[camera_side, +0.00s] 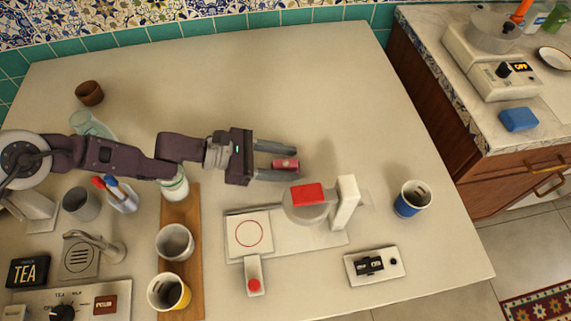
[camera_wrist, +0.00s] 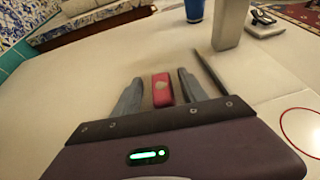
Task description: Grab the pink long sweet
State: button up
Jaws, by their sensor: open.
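The pink long sweet (camera_side: 285,164) is a small reddish-pink block with a pale mark. In the side view it shows between the fingers of my gripper (camera_side: 277,162), near the fingertips. In the wrist view the sweet (camera_wrist: 162,89) stands between the two grey fingers of my gripper (camera_wrist: 157,88), with a gap on each side. The fingers are open. I cannot tell whether the sweet rests on the table or how high the fingers are above it.
A white device with a red top (camera_side: 307,194) stands just front-right of my gripper. A blue cup (camera_side: 411,199) is farther right. A wooden board (camera_side: 194,285) with cups lies front-left. The table behind my gripper is clear.

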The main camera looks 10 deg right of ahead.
jog(key=shift+s+d+f, duration=0.15)
jog(key=shift+d+f, duration=0.1)
jog(key=shift+a+f, duration=0.1)
grip_shut()
